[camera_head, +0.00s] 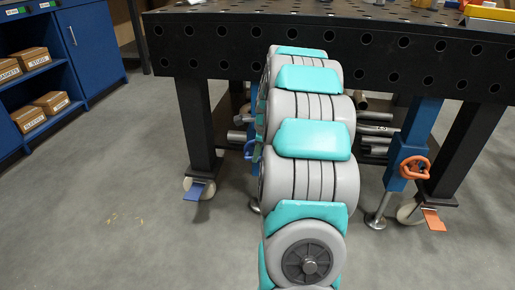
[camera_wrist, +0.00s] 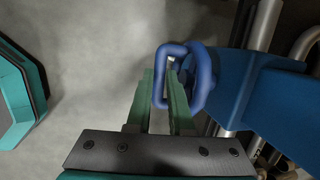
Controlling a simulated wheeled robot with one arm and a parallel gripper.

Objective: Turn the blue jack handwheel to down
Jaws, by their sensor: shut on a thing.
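The blue jack handwheel (camera_wrist: 205,80) is a rounded loop in the middle of the wrist view, beside a blue jack post (camera_wrist: 265,95). My gripper (camera_wrist: 163,88) has its green fingers either side of the near left part of the rim and is shut on it. In the head view, part of the blue handwheel (camera_head: 249,149) shows just left of my arm, under the table. My arm hides my gripper and most of that jack there.
The black perforated table (camera_head: 400,50) stands over the jack. An orange handwheel (camera_head: 415,167) is on another leg jack at right. Metal pipes (camera_head: 375,130) lie under the table. Blue (camera_head: 193,192) and orange (camera_head: 433,219) caster pedals stick out. Floor at left is clear.

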